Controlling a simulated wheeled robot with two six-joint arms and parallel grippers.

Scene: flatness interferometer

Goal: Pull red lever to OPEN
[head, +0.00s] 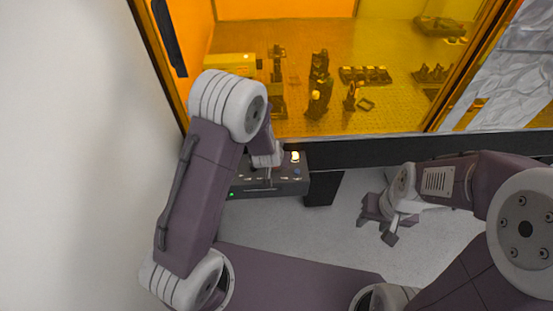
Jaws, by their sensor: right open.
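No red lever can be made out in the head view. A dark control box (290,187) sits below the orange window, with a lit yellow-white button (295,157), a bluish button and a small green light. My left gripper (266,172) is at this box, over its top face. My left arm hides part of the box, and I cannot tell whether the jaws are open or touch anything. My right gripper (378,226) is open and empty, over the pale floor to the right of the box.
An orange transparent window (390,40) in a dark frame stands behind the box, with optical parts (318,85) on a bench behind it. A dark ledge (370,150) runs under it. A white wall (70,150) is close on the left. Crinkled silver foil (520,65) is at right.

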